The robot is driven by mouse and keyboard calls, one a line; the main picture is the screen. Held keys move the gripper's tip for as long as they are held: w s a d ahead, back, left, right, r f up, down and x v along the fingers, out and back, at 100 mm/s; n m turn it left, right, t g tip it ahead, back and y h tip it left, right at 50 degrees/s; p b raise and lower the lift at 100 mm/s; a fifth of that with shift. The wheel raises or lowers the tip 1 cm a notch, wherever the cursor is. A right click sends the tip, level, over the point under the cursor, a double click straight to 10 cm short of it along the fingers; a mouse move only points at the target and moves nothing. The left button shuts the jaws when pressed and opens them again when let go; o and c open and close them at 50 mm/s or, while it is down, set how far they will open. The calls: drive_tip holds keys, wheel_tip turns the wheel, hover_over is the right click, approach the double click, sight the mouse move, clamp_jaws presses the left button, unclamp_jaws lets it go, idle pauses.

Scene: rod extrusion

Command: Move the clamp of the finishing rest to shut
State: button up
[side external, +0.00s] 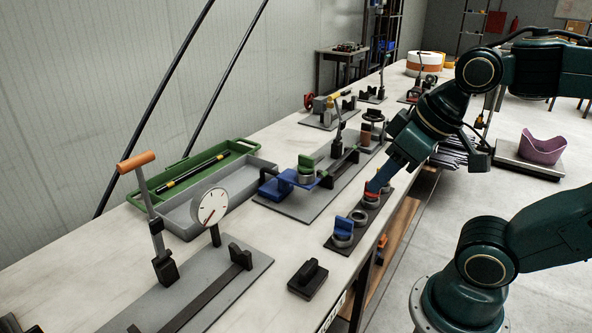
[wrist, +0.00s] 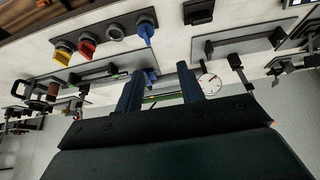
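My gripper (side external: 379,184) is above the strip of knobs at the bench's front edge, pointing down. In the wrist view its two blue fingers (wrist: 160,76) stand apart with nothing between them. I cannot tell which station is the finishing rest. The nearest plate carries a clamp with a raised orange-handled lever (side external: 144,190), a dial gauge (side external: 210,207) and a dark rail. The middle plate (side external: 290,205) holds blue and green blocks and an upright dark lever (side external: 339,125). More small clamp stations (side external: 381,75) stand farther back. My gripper touches none of these levers.
A black strip (side external: 330,245) bears blue (side external: 343,228), red (wrist: 87,46) and yellow (wrist: 63,55) knobs. A green tray (side external: 238,144) holds a dark rod beside a grey tray (side external: 262,163). A black block (side external: 307,277) lies in front. The air above the nearest plate is free.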

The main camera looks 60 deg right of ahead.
drive_tip(key=shift+w+r, duration=0.15)
drive_tip(key=c, duration=0.7)
drive_tip(key=shift+w+r, duration=0.2)
drive_tip(key=shift+w, duration=0.05)
clamp_jaws()
drive_tip(key=w+d+r+t, duration=0.1)
drive_tip(key=w+d+r, duration=0.5)
drive_tip(key=w, duration=0.4)
drive_tip(key=w+d+r, duration=0.5)
drive_tip(key=w+d, duration=0.1)
drive_tip(key=w, duration=0.5)
drive_tip(key=w+d, duration=0.2)
drive_tip(key=d, duration=1)
drive_tip(key=w+d+f+t, duration=0.1)
drive_tip(key=w+d, duration=0.1)
drive_tip(key=d, duration=1)
drive_tip(key=shift+w+d+f, duration=0.2)
drive_tip(key=shift+w+f, duration=0.1)
drive_tip(key=shift+w, duration=0.1)
